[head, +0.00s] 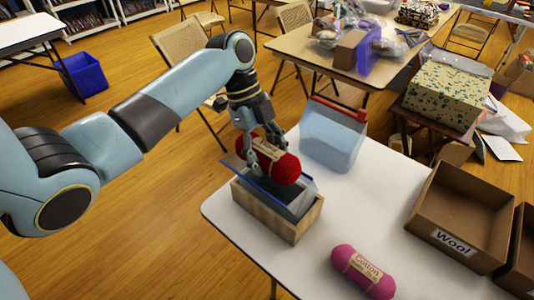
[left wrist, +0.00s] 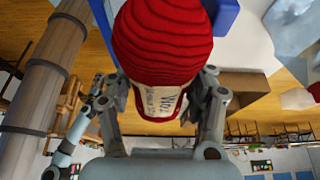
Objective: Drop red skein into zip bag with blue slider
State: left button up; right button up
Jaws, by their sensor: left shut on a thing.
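My left gripper (head: 264,152) is shut on the red skein (head: 285,168), a fat red roll with a paper band. The left wrist view shows the skein (left wrist: 160,45) between both fingers, its band reading "Wo…". The gripper holds it just over the mouth of a clear greyish bag with a blue edge (head: 238,173), which stands in a wooden box (head: 275,215) on the white table. Blue strips (left wrist: 226,15) show beside the skein in the left wrist view. The skein and gripper hide part of the bag's mouth. My right gripper is not in view.
A second clear bag with a red slider (head: 340,107) stands just behind on the table (head: 360,205). A pink skein banded "Cotton" (head: 345,258) lies in front. A cardboard box marked "Wool" (head: 452,243) is at the right, beside another box. The table's middle is clear.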

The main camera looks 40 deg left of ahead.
pick_arm(q)
jog(key=o, duration=1.2)
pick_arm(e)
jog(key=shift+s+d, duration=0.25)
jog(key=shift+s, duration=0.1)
pick_arm(q)
jog(key=shift+a+r, duration=0.1)
jog(key=shift+r, duration=0.15)
jog(key=v, duration=1.1)
jog(key=shift+a+r, duration=0.15)
jog(key=shift+r, duration=0.1)
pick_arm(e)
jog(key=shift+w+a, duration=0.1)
